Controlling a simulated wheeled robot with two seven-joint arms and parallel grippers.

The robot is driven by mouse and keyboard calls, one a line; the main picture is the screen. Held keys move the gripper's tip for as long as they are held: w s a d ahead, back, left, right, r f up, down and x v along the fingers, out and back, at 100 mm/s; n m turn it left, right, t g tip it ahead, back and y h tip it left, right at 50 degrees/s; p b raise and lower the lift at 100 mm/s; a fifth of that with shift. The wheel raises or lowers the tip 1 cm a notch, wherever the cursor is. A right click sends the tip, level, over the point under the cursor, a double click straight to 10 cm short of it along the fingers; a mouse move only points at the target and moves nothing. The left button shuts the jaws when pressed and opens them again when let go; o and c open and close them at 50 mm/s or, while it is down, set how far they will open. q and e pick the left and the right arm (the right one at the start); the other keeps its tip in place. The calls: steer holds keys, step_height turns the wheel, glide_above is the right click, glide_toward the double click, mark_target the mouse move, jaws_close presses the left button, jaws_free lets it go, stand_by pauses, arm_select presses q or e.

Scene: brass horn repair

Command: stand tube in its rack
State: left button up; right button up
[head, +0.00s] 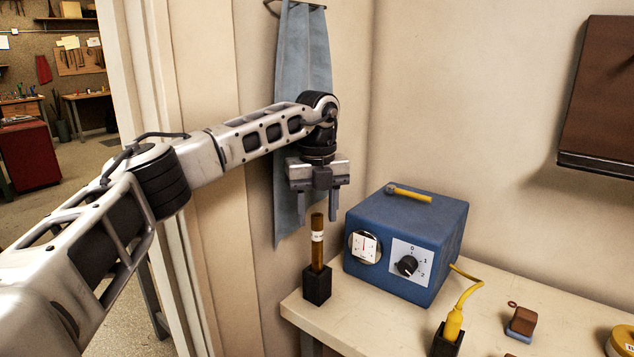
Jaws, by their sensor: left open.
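A brown tube (317,250) with a white label band stands upright in a small black rack (317,285) near the left corner of the workbench. My left gripper (318,205) is open above the tube, with its fingers pointing down and spread to either side of the tube's line. The fingertips look about level with or slightly above the tube's top, and nothing is held between them. I cannot tell how far in depth the gripper is from the tube. My right gripper does not show.
A blue box (405,245) with a dial and knob stands right of the tube, a yellow-handled tool (410,195) on top. A yellow-corded tool (453,325) sits in a black holder (445,342). A blue-grey cloth (305,60) hangs behind.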

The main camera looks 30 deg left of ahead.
arm_select(q)
steer(key=shift+f, duration=1.55)
jaws_close()
step_height(320, 180, up, 10)
steer(key=p, duration=0.4)
glide_above(317, 224)
steer(key=w, duration=0.1)
steer(key=shift+a+r, duration=0.1)
steer(key=shift+a, duration=0.2)
steer(key=shift+s, duration=0.1)
